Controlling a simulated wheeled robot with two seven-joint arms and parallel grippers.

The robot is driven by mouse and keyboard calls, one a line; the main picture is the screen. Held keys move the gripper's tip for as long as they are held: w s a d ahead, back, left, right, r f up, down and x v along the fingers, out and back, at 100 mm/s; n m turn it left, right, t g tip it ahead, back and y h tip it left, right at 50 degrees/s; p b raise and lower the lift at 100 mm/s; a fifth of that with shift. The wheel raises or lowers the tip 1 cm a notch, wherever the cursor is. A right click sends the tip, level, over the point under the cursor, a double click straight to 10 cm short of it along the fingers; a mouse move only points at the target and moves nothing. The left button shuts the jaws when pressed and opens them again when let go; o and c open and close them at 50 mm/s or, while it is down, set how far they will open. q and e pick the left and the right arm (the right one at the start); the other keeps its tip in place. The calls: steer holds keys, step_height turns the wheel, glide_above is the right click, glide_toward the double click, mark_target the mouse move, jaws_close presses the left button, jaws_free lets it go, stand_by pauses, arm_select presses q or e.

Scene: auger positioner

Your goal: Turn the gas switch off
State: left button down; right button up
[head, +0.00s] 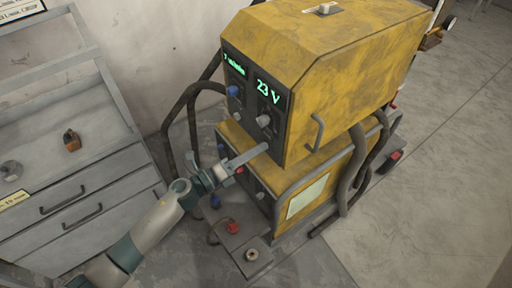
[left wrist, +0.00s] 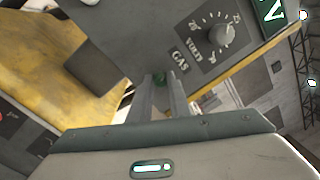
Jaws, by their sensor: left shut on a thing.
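The front panel of the yellow welding machine (head: 300,75) carries the gas controls. My left gripper (head: 262,149) reaches in from the left, its fingertips at the panel's lower edge. In the left wrist view, the fingers of my left gripper (left wrist: 162,84) are close together, shut on a small dark green piece, which seems to be the gas switch (left wrist: 160,77). The GAS label (left wrist: 180,61) is just beside it. The fingers cover most of the switch, so its on or off position cannot be told. My right gripper is not in view.
A round grey knob (left wrist: 222,34) with a dial is near the switch. A blue knob (head: 233,91) and a lit display (head: 268,91) are higher on the panel. Dark cables (head: 170,120) hang at the left. A grey drawer cabinet (head: 85,190) stands left; open floor (head: 450,150) lies right.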

arm_select(q)
steer(key=n+p, duration=0.1)
steer(key=n, duration=0.3)
steer(key=shift+p, duration=0.3)
steer(key=shift+n, duration=0.3)
steer(key=c, duration=1.7)
jaws_free()
steer(key=shift+o, duration=0.2)
steer(key=shift+s, duration=0.1)
steer(key=b+v, duration=0.6)
steer(key=v, duration=1.1)
steer(key=shift+s, duration=0.2)
